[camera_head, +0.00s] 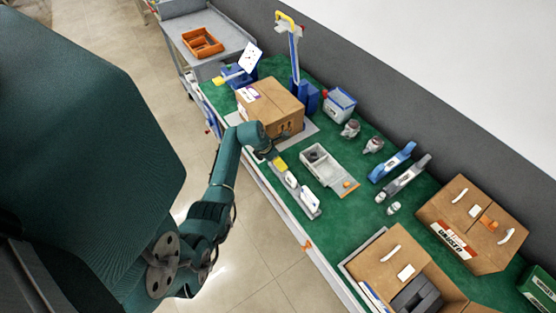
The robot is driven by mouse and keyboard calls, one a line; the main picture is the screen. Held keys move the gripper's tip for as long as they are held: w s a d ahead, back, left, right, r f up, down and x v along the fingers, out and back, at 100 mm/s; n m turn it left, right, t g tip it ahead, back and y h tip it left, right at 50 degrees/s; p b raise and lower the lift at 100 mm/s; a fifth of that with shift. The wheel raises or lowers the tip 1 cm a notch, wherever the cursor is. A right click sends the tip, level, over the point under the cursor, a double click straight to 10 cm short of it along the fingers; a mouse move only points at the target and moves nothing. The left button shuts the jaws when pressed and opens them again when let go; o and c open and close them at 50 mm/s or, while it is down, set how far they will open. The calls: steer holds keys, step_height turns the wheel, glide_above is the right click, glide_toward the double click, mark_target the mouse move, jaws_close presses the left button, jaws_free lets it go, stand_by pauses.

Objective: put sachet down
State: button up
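My gripper (268,152) is small in the head view, low over the near edge of the green table, at the front right corner of a closed cardboard box (271,108). My arm reaches it from the lower left. The fingers are dark and partly hidden by the wrist, so I cannot tell whether they are open or shut. I cannot pick out a sachet with certainty, in the gripper or on the table. A small yellow piece (280,164) shows just right of the gripper, at the end of a grey and white fixture (299,192).
A grey tray (345,187) holds a dark round part. Blue and grey holders (393,162) and metal pieces (350,128) stand behind. Bare green mat (345,225) lies between. A cart with an orange bin (203,43) stands back left.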

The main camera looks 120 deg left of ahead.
steer(key=p+v, duration=0.1)
steer(key=v, duration=0.8)
steer(key=shift+r, duration=0.25)
